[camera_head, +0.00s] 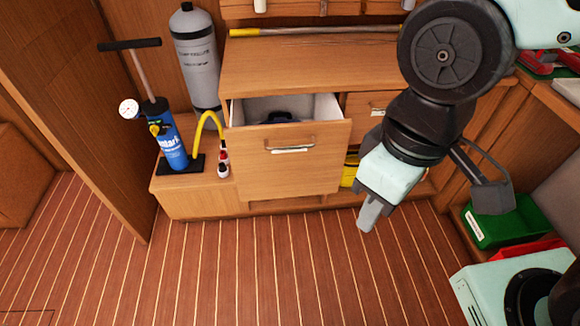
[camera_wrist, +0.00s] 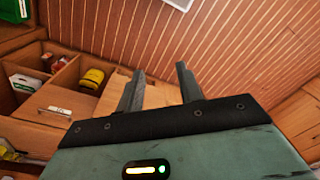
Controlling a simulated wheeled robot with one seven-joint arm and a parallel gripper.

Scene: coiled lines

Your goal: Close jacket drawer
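The jacket drawer (camera_head: 292,171) is a wooden drawer in the cabinet, pulled out, with a handle (camera_head: 290,146) and a white label on its front. Its pale inside shows from above, with a dark item (camera_head: 281,117) lying at the back. My gripper (camera_head: 370,214) is to the right of the drawer front, pointing down, apart from the handle. In the wrist view my gripper (camera_wrist: 160,70) has its two fingers spread with nothing between them. I cannot tell which wooden front in the wrist view is the jacket drawer.
A smaller drawer (camera_head: 369,105) beside it looks shut. A blue pump (camera_head: 168,138) with a yellow hose, small bottles (camera_head: 223,161) and a grey cylinder (camera_head: 196,60) stand left. A green crate (camera_head: 503,222) is at the right. The striped floor (camera_head: 280,265) in front is clear.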

